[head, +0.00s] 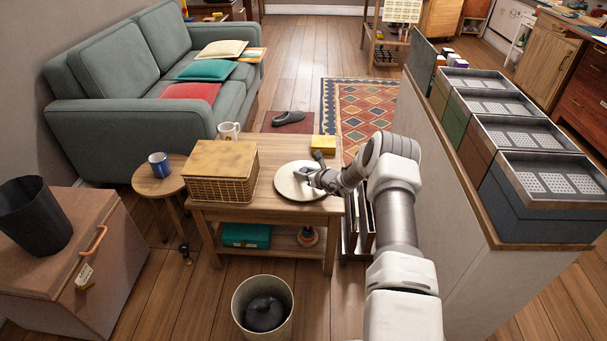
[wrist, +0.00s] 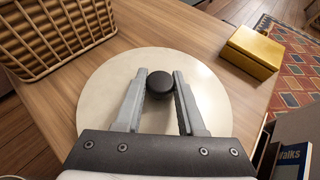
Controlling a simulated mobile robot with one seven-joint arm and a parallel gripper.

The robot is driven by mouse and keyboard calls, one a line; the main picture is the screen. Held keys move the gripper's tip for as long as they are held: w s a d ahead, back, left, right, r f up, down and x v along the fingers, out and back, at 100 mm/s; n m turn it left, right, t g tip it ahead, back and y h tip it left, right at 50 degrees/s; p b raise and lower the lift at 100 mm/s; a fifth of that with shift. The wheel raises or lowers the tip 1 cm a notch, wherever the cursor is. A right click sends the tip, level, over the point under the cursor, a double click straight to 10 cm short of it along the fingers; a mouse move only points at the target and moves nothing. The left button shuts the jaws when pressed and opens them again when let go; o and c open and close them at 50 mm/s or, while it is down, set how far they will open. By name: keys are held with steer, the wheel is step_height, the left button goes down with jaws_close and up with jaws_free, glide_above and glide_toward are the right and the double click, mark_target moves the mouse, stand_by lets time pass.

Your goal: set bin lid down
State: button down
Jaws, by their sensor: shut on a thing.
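The bin lid (head: 289,188) is a round cream disc with a black knob (wrist: 159,82). It is level at the right part of the small wooden table (head: 270,211), its front edge near the table's front edge. I cannot tell whether it rests on the top or is just above it. My gripper (head: 308,173) is shut on the knob, with one finger on each side in the wrist view (wrist: 160,84). The cream bin (head: 237,309) stands open on the floor in front of the table, with a dark rounded thing inside.
A wicker basket (head: 222,174) stands left of the lid on the table. A yellow box (head: 324,144) lies behind the lid. A white mug (head: 228,131) is behind the basket. A blue mug (head: 159,165) stands on a round stool. A white partition (head: 450,180) rises at right.

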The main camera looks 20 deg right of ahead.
steer(key=c, duration=0.5)
jaws_free()
steer(key=shift+f, duration=0.1)
